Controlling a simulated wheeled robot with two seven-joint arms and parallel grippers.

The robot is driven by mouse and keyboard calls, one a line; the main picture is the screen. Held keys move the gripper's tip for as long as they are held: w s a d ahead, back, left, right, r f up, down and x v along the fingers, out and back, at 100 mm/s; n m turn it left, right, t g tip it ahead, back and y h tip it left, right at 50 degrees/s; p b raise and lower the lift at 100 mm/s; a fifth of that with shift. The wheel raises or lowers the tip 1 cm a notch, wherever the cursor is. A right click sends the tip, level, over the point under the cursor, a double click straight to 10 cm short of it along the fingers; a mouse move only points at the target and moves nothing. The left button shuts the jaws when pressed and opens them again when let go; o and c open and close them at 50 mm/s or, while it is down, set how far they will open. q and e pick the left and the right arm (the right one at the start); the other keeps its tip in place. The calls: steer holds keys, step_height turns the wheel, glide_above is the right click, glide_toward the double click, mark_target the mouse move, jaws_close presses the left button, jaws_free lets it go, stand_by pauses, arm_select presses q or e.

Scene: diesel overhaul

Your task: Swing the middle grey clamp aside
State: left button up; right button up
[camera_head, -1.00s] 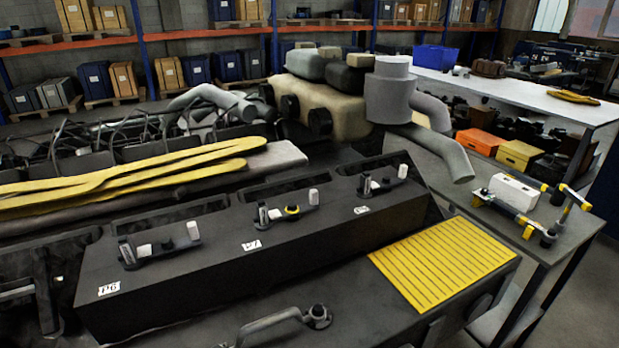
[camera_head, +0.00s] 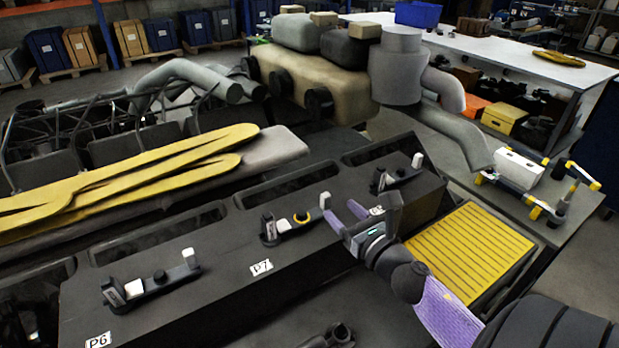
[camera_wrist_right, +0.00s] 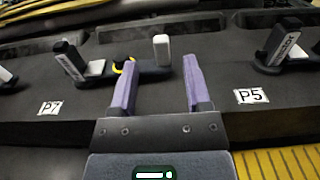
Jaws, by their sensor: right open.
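The middle grey clamp (camera_head: 285,229) lies on the dark block above the P7 label, with a yellow ring near its middle and a white knob (camera_head: 325,200) at its right end. In the right wrist view, the clamp (camera_wrist_right: 150,70) lies just beyond my fingertips, and its white knob (camera_wrist_right: 161,48) shows between them. My right gripper (camera_head: 346,215) is open and empty, just right of the clamp and apart from it. It also shows in the right wrist view (camera_wrist_right: 158,78). My left gripper is out of view.
Similar clamps sit at the left by P6 (camera_head: 150,284) and at the right (camera_head: 396,174). A yellow slatted panel (camera_head: 472,250) lies right of the block. Long yellow pieces (camera_head: 130,175) lie behind it at left. A grey cylinder with pipes (camera_head: 397,70) stands at the back.

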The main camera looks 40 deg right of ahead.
mark_target(328, 197)
steer(key=w, duration=0.5)
steer(key=w+d, duration=0.1)
steer(key=w, duration=0.2)
steer(key=shift+w, duration=0.1)
jaws_close()
